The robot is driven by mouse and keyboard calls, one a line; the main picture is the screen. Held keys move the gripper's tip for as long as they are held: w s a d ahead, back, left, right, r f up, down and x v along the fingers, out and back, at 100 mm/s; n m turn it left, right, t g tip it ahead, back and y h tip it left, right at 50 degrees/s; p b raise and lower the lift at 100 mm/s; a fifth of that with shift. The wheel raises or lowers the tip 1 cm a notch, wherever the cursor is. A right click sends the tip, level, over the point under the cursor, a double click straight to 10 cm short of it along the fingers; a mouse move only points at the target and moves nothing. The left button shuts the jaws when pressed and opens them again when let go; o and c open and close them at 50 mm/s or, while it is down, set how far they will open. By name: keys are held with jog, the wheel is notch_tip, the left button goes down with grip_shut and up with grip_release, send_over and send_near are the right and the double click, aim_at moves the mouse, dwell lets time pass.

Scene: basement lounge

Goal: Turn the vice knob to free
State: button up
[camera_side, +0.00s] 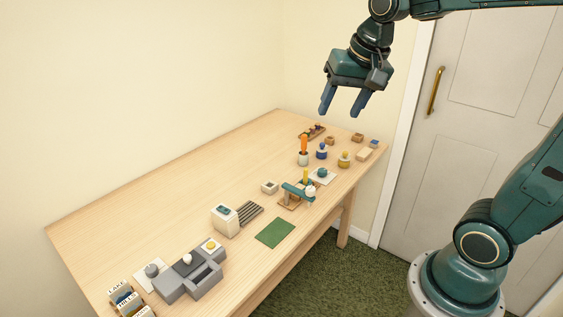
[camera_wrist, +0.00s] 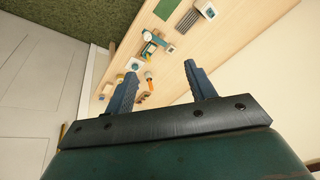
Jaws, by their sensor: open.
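A small teal vice-like fixture (camera_side: 294,189) sits on a wooden base near the table's front edge, with a yellow upright piece at its back and a pale end at its right. Just behind it, a teal round knob (camera_side: 322,173) sits on a white plate. The fixture also shows in the wrist view (camera_wrist: 155,40), with the knob on its plate (camera_wrist: 135,65) below it. Any marks on the knob are too small to read. My gripper (camera_side: 340,114) is open and empty, high above the far end of the table. Its fingers (camera_wrist: 161,68) point towards the table, well apart from everything.
An orange-handled tool in a cup (camera_side: 304,152), a blue-topped piece (camera_side: 321,152) and a yellow-topped piece (camera_side: 344,160) stand behind the knob. A white box (camera_side: 225,220), green mat (camera_side: 275,233) and grey machine (camera_side: 188,282) are nearer. The table's back left is clear.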

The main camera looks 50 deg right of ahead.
jog(key=w+d+f+m+g, duration=0.1)
jog(key=w+d+f+m, duration=0.1)
jog(key=w+d+m, duration=0.4)
jog(key=m+g, duration=0.3)
jog(key=m, duration=0.9)
send_over(323, 170)
notch_tip(323, 170, down, 23)
jog(key=shift+s+a, duration=0.3)
jog(key=shift+a, duration=0.05)
jog(key=shift+f, duration=0.15)
jog(key=f, duration=1.3)
jog(key=shift+w+d+f, duration=0.25)
jog(key=shift+w+d, duration=0.05)
jog(key=shift+w, duration=0.05)
jog(key=c, duration=1)
